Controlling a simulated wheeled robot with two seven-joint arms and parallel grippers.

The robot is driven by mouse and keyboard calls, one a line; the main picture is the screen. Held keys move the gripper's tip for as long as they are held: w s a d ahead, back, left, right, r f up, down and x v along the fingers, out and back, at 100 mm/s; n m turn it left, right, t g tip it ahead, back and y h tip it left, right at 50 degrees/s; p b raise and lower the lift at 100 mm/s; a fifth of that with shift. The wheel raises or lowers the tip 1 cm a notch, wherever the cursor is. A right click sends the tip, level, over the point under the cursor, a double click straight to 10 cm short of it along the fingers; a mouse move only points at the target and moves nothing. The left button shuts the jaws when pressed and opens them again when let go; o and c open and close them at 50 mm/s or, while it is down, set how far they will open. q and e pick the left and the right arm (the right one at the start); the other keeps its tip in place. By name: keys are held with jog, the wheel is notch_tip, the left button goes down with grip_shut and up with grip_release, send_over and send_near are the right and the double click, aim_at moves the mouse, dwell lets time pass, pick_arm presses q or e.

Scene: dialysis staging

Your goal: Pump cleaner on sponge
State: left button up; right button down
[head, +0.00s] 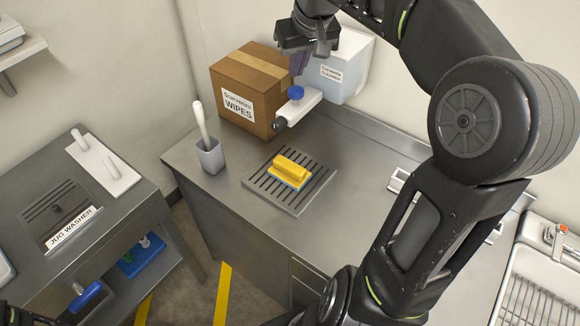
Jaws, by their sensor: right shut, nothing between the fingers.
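The cleaner dispenser (343,72) is a white wall-mounted box labelled as cleaner. A white arm (304,103) sticks out from its lower front, with a blue knob (296,92) on top and a dark end. The yellow sponge (291,167) with a blue underside lies on a grey slotted drain tray (311,189) on the steel counter, below and in front of the dispenser. My right gripper (299,63) is shut and empty, pointing down just above the blue knob; I cannot tell whether they touch.
A cardboard wipes box (246,96) stands left of the dispenser. A grey cup (210,157) holding a white-handled tool stands at the counter's left edge. The jug washer table (133,194) is at left, a sink rack (536,290) at right. The counter front (322,238) is clear.

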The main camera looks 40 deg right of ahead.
notch_tip(320, 180, up, 4)
jog(key=p, duration=0.2)
jog(key=shift+p, duration=0.35)
dwell(0.3)
